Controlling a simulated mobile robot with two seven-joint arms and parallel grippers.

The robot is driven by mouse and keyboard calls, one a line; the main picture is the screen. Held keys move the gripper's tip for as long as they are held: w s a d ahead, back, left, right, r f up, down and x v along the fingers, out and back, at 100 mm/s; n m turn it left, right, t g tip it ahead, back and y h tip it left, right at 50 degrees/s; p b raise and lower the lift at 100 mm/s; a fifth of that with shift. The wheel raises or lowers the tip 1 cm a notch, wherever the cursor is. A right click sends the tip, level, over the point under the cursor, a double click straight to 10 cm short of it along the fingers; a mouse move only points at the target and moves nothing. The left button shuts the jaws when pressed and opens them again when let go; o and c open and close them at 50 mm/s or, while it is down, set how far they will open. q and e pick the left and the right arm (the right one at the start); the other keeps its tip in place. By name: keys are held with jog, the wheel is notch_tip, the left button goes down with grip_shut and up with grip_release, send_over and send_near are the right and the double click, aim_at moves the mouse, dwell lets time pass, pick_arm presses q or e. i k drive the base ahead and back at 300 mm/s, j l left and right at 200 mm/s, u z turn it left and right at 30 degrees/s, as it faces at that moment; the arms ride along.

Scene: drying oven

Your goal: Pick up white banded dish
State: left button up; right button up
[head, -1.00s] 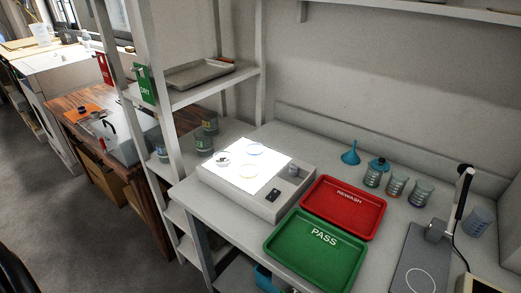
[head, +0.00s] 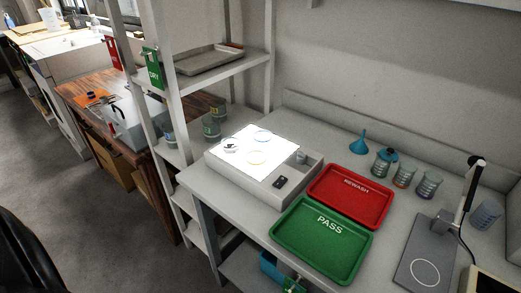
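Three small round clear dishes lie on the bright top of the light box (head: 246,179). The left dish (head: 229,145) has a pale rim and a dark mark inside. The back dish (head: 262,136) has a bluish rim. The front dish (head: 256,158) has a yellowish rim. The glare washes out the bands, so I cannot tell for certain which is the white banded one; the left one looks palest. Neither of my grippers is in view.
A green PASS tray (head: 318,247) and a red REWASH tray (head: 349,196) sit right of the light box. Several bottles and beakers (head: 404,175), a blue funnel (head: 359,142) and a stand (head: 424,262) are farther right. A shelf rack (head: 186,150) stands at left.

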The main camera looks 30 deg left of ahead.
aim_at(230, 145)
jog(key=u, duration=1.25)
